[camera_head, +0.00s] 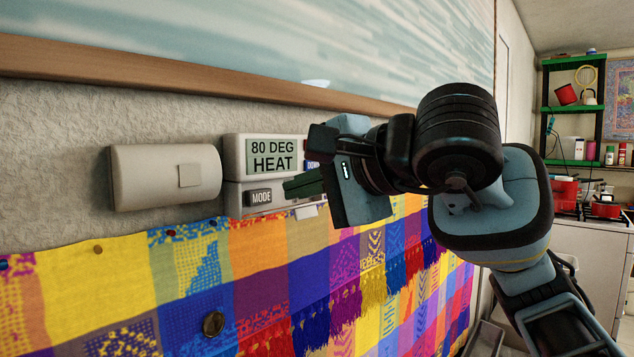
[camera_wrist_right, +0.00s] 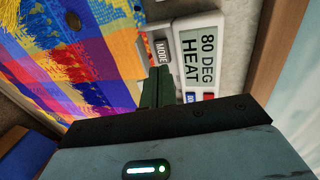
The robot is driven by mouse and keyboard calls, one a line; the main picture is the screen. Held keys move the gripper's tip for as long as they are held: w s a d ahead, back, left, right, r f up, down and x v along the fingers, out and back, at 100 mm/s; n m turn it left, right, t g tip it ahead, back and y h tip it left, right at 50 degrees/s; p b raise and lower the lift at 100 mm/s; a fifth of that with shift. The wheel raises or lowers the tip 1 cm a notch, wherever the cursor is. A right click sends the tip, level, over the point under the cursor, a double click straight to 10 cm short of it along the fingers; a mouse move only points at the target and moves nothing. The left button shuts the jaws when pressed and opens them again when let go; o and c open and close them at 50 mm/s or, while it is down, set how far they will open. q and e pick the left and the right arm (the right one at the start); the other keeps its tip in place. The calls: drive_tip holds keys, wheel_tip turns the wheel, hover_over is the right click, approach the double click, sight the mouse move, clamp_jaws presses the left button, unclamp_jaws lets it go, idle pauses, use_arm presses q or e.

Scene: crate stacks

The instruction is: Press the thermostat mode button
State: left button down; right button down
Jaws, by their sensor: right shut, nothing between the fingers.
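The thermostat (camera_head: 234,148) is a light grey wall unit with a display reading "80 DEG HEAT". Its dark MODE button (camera_head: 261,197) sits below the display, and a blue DOWN button (camera_head: 313,164) is partly hidden by my gripper. My right gripper (camera_head: 288,188) comes in from the right with its dark green fingers shut and empty. The fingertips are just right of the MODE button in the head view. In the right wrist view the fingertips (camera_wrist_right: 160,70) end close to the MODE button (camera_wrist_right: 161,48); I cannot tell whether they touch. My left gripper is not in view.
A blank beige wall box (camera_head: 150,190) is left of the thermostat. A colourful woven cloth (camera_head: 190,280) hangs pinned below it. A wood-framed picture (camera_head: 200,90) is above. Green-black shelves (camera_head: 575,108) and a counter stand at the far right.

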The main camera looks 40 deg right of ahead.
sight(262, 199)
drive_tip(key=shift+x, duration=2.55)
